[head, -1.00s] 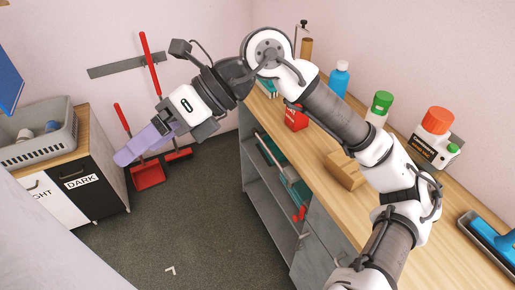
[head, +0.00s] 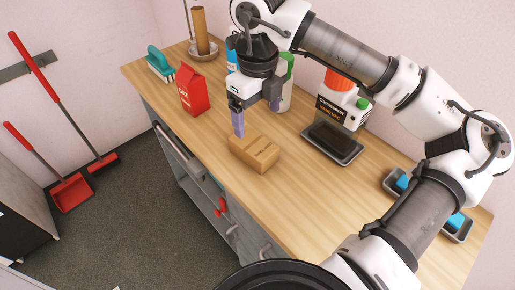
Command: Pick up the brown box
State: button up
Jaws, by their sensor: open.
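The brown box (head: 255,153) is a small cardboard carton lying on the wooden counter (head: 310,205), near its front edge. My gripper (head: 254,118) points down just behind and above the box, toward its left end. Its purple fingers are open, one at the left and one at the right, with nothing seen between them. The left fingertip looks close to the box's back left corner; I cannot tell whether it touches.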

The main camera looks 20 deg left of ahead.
aim_at(255, 143)
notch_tip(255, 143, down, 6)
jog(key=shift+f+p, duration=0.15)
jog(key=shift+p, duration=0.35)
jog(key=shift+w+a+f+p, duration=0.1)
jog(key=shift+a+f+p, duration=0.15)
jog(key=shift+f+p, duration=0.3)
jog(key=shift+w+a+f+p, duration=0.15)
jog(key=shift+f+p, duration=0.15)
jog(key=shift+f, duration=0.8)
jog(key=shift+w+a+f+p, duration=0.1)
jog(key=shift+f+p, duration=0.2)
jog(key=shift+f, duration=0.75)
jog(key=shift+c, duration=0.3)
jog(key=c, duration=1)
jog(key=shift+r, duration=0.15)
